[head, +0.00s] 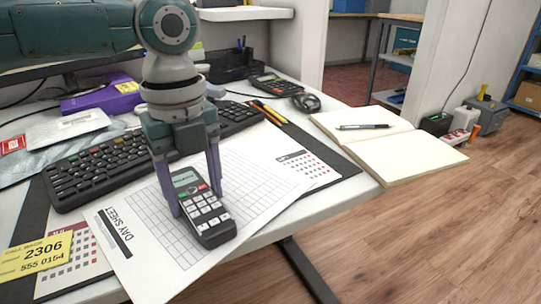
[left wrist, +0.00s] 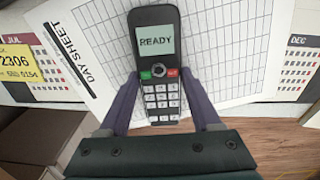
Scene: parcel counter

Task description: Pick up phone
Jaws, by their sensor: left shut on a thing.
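The phone (head: 205,208) is a dark handset with a small screen and pale keys. In the head view it lies on or just above the day sheet (head: 155,222); I cannot tell if it touches the paper. My left gripper (head: 199,206) points down with one purple finger on each side of the phone, shut on it. In the left wrist view the phone (left wrist: 159,72) sits between the two fingers (left wrist: 160,105), and its screen reads READY. My right gripper is not in view.
A black keyboard (head: 100,170) lies behind the day sheet. A yellow note (head: 36,256) lies at the front left. An open notebook (head: 410,155) with a pen (head: 363,127) is at the right. A calculator (head: 273,84) and mouse (head: 306,102) stand behind. Wooden floor is beyond the counter's edge.

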